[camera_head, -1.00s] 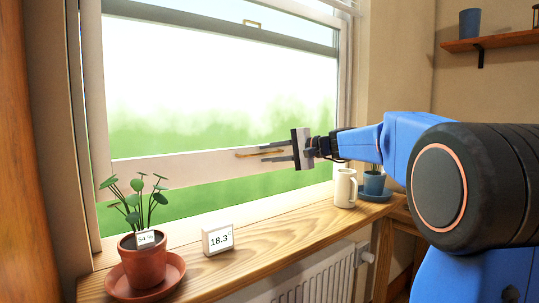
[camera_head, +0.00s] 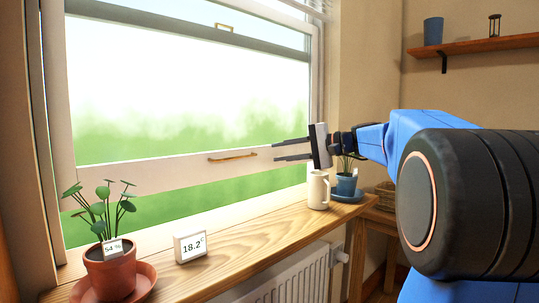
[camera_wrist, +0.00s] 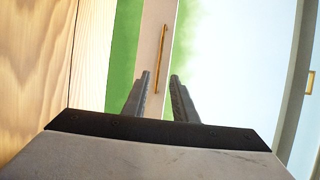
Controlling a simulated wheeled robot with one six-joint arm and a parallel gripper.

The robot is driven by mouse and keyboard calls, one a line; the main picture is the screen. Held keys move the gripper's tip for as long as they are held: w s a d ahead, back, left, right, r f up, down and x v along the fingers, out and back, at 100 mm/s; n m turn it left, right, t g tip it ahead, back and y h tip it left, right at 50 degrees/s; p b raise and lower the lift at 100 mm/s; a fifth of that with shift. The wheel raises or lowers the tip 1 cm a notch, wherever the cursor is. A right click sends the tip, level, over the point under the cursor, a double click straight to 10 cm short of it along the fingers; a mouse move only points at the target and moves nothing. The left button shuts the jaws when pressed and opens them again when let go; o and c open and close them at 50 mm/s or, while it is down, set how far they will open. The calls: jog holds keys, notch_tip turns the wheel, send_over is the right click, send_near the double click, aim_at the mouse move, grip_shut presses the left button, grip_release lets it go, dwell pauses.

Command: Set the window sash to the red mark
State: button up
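The window sash has a pale bottom rail (camera_head: 150,168) with a brass bar handle (camera_head: 232,156). The rail stands above the sill, with green showing in the gap below it. My gripper (camera_head: 275,150) is open and empty, to the right of the handle and apart from it. In the wrist view, the handle (camera_wrist: 161,60) appears beyond and between the two finger tips (camera_wrist: 160,77). A second brass fitting (camera_head: 224,27) is on the upper rail. I cannot make out a red mark in any view.
On the wooden sill (camera_head: 250,222) stand a potted plant (camera_head: 110,275), a small display reading 18.2 (camera_head: 191,247), a cream mug (camera_head: 318,190) and a blue pot (camera_head: 346,185). The mug is just below my gripper. A radiator (camera_head: 290,280) is under the sill.

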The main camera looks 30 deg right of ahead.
jog(key=shift+v, duration=1.45)
